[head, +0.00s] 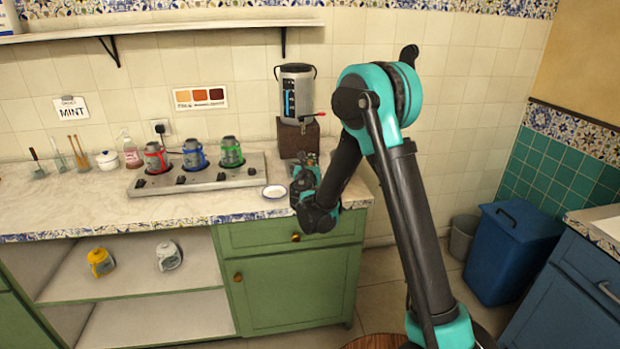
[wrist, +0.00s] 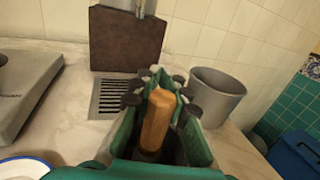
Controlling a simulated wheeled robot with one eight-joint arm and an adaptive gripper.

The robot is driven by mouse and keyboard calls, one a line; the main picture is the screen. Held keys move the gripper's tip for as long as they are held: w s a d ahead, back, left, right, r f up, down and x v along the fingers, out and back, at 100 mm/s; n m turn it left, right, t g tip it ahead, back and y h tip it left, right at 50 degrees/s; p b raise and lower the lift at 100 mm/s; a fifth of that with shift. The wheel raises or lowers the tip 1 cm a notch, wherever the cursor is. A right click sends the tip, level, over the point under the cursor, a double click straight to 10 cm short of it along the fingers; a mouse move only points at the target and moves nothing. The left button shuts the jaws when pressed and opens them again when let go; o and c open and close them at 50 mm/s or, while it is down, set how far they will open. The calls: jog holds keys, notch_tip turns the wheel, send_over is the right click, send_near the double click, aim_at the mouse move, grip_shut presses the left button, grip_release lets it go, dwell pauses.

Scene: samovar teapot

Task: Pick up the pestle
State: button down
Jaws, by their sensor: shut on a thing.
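The pestle (wrist: 157,120), a light wooden rod, stands between the fingers of my gripper (wrist: 160,95) in the wrist view. The fingers are shut on it. Its lower end meets something dark, and I cannot tell whether that is a mortar or part of my gripper. In the head view my gripper (head: 304,172) is over the right end of the counter, in front of the samovar (head: 297,90). The pestle cannot be made out there.
A grey metal pot (wrist: 217,93) stands close to the right of my gripper. The samovar's brown block (wrist: 125,42) and a drain grate (wrist: 110,98) are behind. A white saucer (head: 274,191) and the hob (head: 195,178) with several teapots lie left.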

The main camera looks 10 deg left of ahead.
jog(key=shift+r, duration=0.1)
notch_tip(320, 180, up, 19)
jog(key=shift+f, duration=9.35)
jog(key=shift+f, duration=0.25)
